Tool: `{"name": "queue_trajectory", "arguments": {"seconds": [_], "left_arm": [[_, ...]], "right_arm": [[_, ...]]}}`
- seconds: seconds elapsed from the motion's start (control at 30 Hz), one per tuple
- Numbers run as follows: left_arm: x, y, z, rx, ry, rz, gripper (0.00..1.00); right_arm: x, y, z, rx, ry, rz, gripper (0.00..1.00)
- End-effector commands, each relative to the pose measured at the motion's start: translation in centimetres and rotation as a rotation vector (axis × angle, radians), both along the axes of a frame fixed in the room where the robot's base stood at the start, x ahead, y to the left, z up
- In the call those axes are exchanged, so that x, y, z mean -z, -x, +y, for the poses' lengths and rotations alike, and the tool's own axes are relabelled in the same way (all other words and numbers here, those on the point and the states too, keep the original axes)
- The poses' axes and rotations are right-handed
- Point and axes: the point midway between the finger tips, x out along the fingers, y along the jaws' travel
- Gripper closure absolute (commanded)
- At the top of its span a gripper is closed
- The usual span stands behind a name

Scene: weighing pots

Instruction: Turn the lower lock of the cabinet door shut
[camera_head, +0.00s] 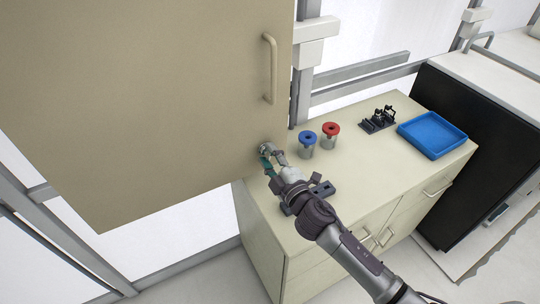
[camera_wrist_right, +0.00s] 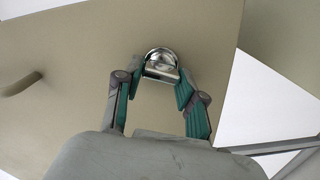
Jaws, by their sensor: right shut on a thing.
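The beige cabinet door (camera_head: 150,90) fills the upper left of the head view, with a vertical bar handle (camera_head: 270,68) near its right edge. The lower lock (camera_wrist_right: 161,64) is a shiny metal knob near the door's bottom corner in the wrist view. In the head view my right gripper (camera_head: 268,152) mostly covers it. My right gripper, also in the wrist view (camera_wrist_right: 161,82), is shut on the lock, with its green-padded fingers on either side of the knob. My left gripper is not in view.
A beige counter (camera_head: 385,175) stands below the door. It bears a blue-lidded pot (camera_head: 307,147), a red-lidded pot (camera_head: 329,140), a black rack (camera_head: 378,121) and a blue tray (camera_head: 432,136). A dark-fronted unit (camera_head: 480,130) stands at the right.

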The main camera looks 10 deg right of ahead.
Motion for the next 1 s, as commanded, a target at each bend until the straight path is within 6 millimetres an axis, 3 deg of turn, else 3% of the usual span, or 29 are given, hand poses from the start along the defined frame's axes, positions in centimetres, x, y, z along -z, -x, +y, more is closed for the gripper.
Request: {"name": "queue_trajectory", "arguments": {"seconds": [0.5,1.0], "left_arm": [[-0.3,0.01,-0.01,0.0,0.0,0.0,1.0],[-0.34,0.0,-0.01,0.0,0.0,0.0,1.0]], "right_arm": [[0.22,0.03,0.03,-0.001,0.332,-0.119,0.95],[0.29,0.04,0.06,-0.001,0.4,-0.143,0.95]]}}
